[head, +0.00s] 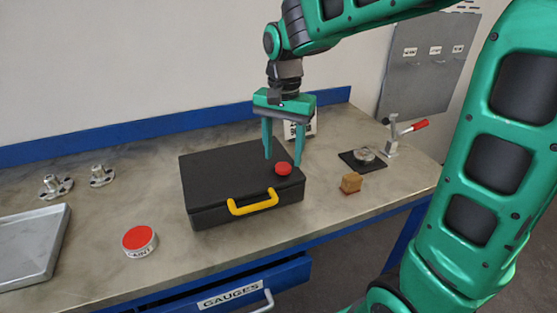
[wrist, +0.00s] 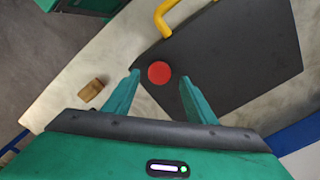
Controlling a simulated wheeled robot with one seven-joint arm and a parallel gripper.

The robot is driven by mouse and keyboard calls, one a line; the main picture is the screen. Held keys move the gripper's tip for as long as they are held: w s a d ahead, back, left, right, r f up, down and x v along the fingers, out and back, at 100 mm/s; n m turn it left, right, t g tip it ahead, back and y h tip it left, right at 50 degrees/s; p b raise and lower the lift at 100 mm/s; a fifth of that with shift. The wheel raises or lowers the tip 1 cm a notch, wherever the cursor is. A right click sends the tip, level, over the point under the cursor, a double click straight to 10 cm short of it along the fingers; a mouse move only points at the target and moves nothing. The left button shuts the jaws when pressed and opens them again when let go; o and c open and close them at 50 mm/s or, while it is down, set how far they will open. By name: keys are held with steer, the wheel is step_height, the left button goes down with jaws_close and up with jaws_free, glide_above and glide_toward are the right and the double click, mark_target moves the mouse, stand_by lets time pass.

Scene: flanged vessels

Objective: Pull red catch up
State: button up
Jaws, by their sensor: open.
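The red catch (head: 283,169) is a round red knob on top of the black case (head: 215,172), near its front right corner. The case lies shut on the bench, with a yellow handle (head: 252,203) on its front. My gripper (head: 283,162) points down over the catch, open and empty. In the wrist view the catch (wrist: 159,72) shows between and slightly beyond the two fingertips (wrist: 160,78), apart from both. How high the fingertips are above the lid is hard to tell.
A brown block (head: 351,182), a black pad (head: 362,160) with a metal part and a red-handled clamp (head: 407,132) stand to the right. A red-topped round tin (head: 139,241) and a grey tray (head: 30,245) are left. A drawer marked GAUGES (head: 232,295) is partly open below.

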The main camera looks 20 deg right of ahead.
mark_target(283, 166)
steer(key=shift+f, duration=1.4)
jaws_close()
steer(key=shift+r, duration=0.9)
jaws_free()
step_height(283, 166, up, 11)
steer(key=shift+f, duration=0.15)
